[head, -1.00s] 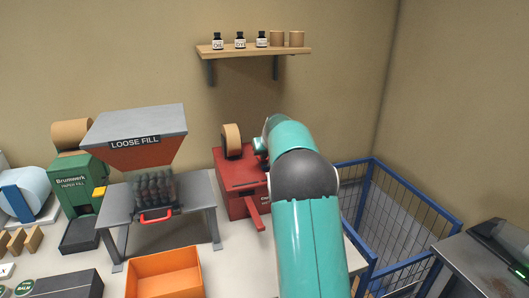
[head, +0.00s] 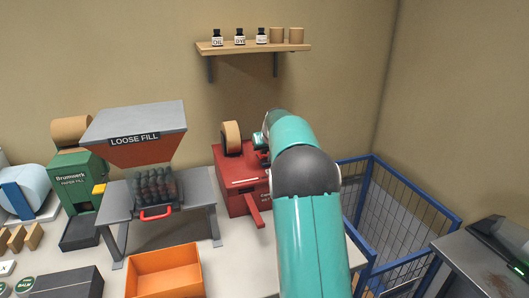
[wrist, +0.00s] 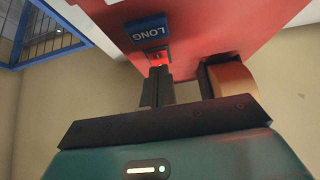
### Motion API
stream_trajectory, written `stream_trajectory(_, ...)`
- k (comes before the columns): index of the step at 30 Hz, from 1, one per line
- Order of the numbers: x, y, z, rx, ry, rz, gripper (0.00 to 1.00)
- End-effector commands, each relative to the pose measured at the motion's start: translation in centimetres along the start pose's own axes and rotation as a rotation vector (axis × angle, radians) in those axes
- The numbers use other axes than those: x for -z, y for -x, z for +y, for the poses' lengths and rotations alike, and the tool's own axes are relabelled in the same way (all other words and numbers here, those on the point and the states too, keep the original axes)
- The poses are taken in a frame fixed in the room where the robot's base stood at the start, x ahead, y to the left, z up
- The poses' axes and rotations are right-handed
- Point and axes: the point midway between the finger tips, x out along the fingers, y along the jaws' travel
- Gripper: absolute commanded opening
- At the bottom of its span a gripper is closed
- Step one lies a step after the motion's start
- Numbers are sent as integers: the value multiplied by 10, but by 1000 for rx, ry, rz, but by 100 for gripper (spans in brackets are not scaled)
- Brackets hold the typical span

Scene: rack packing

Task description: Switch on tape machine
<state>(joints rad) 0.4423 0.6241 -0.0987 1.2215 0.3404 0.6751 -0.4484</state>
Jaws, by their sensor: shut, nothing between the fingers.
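The red tape machine (head: 236,172) stands on the white bench, with a brown tape roll (head: 231,137) on top and a red lever at its front. In the wrist view, its red body (wrist: 225,30) fills the top, seen upside down. A blue button marked LONG (wrist: 148,29) is on it, and beside that a small switch or lamp with a red glow (wrist: 157,60). My gripper (wrist: 157,75) is shut and empty, its fingertips right at the red-glowing part. I cannot tell whether they touch. In the head view my arm hides the fingers.
The loose fill hopper (head: 135,140) and an orange bin (head: 164,273) are left of the machine. A blue wire cage (head: 405,235) stands at the right. A shelf (head: 254,49) with bottles and rolls hangs above.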

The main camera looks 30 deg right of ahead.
Motion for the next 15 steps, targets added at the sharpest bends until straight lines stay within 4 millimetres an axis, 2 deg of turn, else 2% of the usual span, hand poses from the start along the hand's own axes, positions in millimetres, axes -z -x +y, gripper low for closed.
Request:
stream_trajectory(8,0,2,0,0,0,1,0)
stream_trajectory(11,1,11,0,-1,0,3,0)
stream_trajectory(15,1,34,0,-1,-1,4,0)
